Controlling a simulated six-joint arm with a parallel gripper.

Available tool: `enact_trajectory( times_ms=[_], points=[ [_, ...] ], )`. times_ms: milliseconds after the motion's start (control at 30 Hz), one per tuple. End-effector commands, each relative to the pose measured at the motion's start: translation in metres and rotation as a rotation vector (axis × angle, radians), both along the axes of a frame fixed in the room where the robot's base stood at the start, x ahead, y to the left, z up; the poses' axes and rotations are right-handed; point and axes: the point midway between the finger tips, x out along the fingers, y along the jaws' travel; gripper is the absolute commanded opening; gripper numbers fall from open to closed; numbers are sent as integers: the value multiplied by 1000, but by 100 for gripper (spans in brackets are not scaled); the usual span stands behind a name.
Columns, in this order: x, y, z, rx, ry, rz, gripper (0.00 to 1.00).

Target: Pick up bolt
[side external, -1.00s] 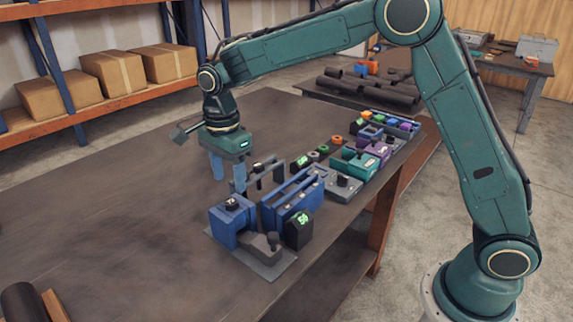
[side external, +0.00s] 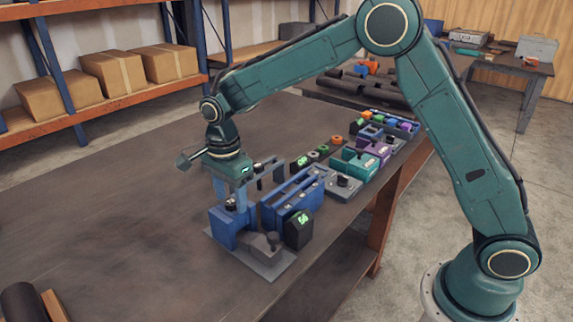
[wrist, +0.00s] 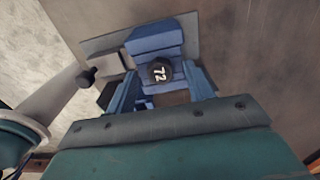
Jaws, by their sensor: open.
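A dark bolt with a round head stands upright in the top of a blue block; its head (wrist: 160,72) carries the white number 72 in the wrist view. In the side view the bolt head (side external: 231,205) shows just below my gripper (side external: 228,197). The blue block (side external: 222,232) sits on a grey base plate (side external: 268,268). My gripper is open, with its two blue fingers (wrist: 162,88) apart on either side of the bolt head in the wrist view. I cannot tell whether the fingertips reach down past the head.
A blue slotted rack (side external: 292,203) and a black box with a green display (side external: 299,230) stand just right of the block. Several coloured parts line the table's right side.

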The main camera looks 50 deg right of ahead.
Motion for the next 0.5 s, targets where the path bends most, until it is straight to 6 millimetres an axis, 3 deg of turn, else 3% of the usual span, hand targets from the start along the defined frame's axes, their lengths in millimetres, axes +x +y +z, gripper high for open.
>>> enact_trajectory(
  times_ms=[333,500],
  points=[
    [0,0,0,0,-1,0,53],
    [0,0,1,0,-1,0,19]
  ],
)
